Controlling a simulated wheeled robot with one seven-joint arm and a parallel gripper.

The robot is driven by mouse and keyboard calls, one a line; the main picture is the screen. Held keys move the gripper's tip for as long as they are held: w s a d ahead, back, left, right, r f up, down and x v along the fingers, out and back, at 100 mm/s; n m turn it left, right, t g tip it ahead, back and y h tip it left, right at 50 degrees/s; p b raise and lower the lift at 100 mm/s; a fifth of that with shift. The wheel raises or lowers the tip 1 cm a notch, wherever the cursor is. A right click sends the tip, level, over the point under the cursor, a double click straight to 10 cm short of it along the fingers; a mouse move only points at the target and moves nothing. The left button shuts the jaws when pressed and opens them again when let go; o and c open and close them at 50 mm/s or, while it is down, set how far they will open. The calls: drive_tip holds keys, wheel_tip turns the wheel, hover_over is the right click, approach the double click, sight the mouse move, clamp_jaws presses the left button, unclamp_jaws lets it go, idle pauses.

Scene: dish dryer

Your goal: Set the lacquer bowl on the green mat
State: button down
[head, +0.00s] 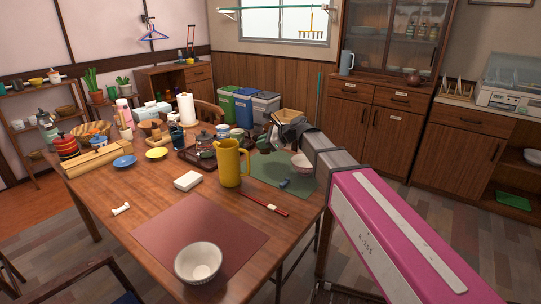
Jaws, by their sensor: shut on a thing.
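The green mat (268,174) lies on the right part of the wooden table, partly covered by my arm. My gripper (271,139) is above the mat's far side, shut on a small dark thing (264,146). This may be the lacquer bowl, but it is too small and too hidden for me to tell. A pale bowl (303,164) shows at the mat's right side, partly behind my arm. A small blue piece (284,184) lies on the mat's front part.
A yellow jug (230,162) stands just left of the mat, with red chopsticks (264,204) in front. A dark tray (187,155) with a teapot (205,146) is behind. A white bowl (198,264) sits on a red mat (218,220) at the front.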

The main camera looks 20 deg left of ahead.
sight(270, 152)
drive_tip(key=w+f, duration=0.2)
drive_tip(key=w, duration=0.1)
drive_tip(key=w+d, duration=0.1)
drive_tip(key=shift+w+f, duration=0.3)
drive_tip(key=shift+f, duration=2.15)
drive_tip(key=c, duration=1.1)
unclamp_jaws()
drive_tip(key=shift+d+r, duration=0.1)
drive_tip(key=shift+d, duration=0.05)
drive_tip(key=v, duration=1.1)
drive_tip(key=shift+d+r, duration=0.2)
drive_tip(key=shift+d, duration=0.15)
